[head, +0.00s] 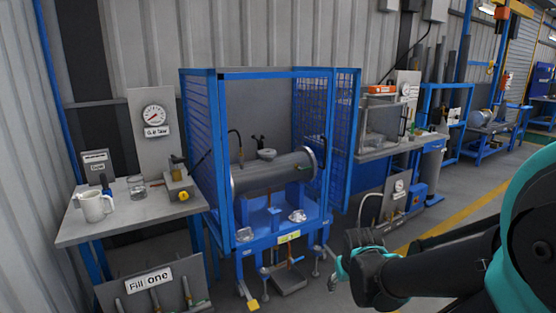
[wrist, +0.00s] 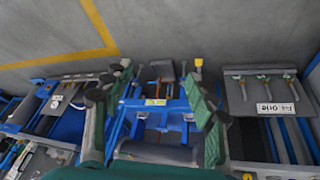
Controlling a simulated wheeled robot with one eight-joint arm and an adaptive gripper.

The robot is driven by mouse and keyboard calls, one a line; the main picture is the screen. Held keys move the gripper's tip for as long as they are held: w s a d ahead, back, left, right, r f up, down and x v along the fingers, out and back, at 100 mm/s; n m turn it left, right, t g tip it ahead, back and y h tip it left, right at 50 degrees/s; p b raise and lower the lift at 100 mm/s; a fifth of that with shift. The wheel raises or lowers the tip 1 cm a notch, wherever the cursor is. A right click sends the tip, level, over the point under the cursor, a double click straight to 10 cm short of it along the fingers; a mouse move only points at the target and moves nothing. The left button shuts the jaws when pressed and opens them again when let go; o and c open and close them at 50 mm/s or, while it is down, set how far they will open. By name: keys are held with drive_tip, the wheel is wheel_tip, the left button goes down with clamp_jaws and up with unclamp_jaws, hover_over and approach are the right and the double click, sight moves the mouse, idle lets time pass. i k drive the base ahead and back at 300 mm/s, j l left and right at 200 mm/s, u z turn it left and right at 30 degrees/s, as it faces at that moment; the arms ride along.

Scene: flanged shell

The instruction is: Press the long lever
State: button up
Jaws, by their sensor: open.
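Lever-like parts show low on the blue caged stand (head: 262,238); I cannot tell for certain which is the long lever. A yellow-ended bar (head: 252,303) reaches down and forward at its front left. In the wrist view a yellow end (wrist: 198,62) and an orange handle (wrist: 156,84) show between or near the fingers. My gripper (head: 345,268) is open and empty, right of the stand. Its green-padded fingers (wrist: 160,82) are spread apart, touching nothing that I can see.
A grey horizontal cylinder (head: 272,172) lies inside the cage. A table (head: 130,222) with a white mug (head: 94,206) stands left, above a "Fill one" panel (head: 150,290). A gauge panel (head: 395,190) stands right. Open floor with a yellow line (head: 455,217) lies further right.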

sight(175, 160)
drive_tip(key=i+j+u, duration=0.15)
drive_tip(key=u, duration=0.2)
drive_tip(key=i+j+u, duration=0.1)
drive_tip(key=i+u, duration=0.55)
